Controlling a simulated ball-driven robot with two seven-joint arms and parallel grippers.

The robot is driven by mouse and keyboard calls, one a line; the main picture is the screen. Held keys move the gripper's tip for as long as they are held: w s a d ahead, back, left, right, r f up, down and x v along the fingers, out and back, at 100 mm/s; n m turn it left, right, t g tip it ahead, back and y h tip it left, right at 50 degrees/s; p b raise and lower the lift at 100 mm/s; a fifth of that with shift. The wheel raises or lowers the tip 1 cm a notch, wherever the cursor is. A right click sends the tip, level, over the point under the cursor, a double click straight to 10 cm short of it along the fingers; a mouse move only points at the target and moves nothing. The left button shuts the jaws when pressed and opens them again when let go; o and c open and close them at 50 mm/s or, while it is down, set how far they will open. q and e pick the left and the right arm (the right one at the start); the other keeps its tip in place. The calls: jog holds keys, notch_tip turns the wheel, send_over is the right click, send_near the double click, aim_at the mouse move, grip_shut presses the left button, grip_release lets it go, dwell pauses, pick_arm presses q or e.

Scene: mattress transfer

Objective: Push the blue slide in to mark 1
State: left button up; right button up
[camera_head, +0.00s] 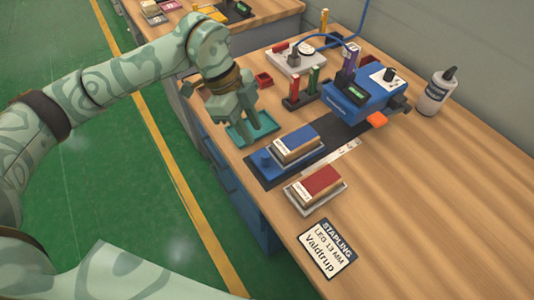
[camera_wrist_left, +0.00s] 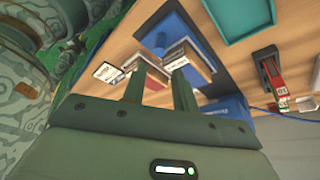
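My right gripper is not in view.
The teal tray (camera_head: 267,122) lies below my left gripper. A blue machine (camera_head: 362,97) stands at the slide's far end. A red-topped block (camera_head: 319,184) and a stapling card (camera_head: 327,249) lie nearer. A bottle (camera_head: 433,95) stands right. The table's right side is clear.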

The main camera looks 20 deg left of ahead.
aim_at(266, 154)
pick_arm(q)
jog(key=b+x, duration=0.2)
jog(key=x, duration=0.7)
jog(key=shift+f, duration=0.2)
grip_shut()
jog(key=shift+d, duration=0.1)
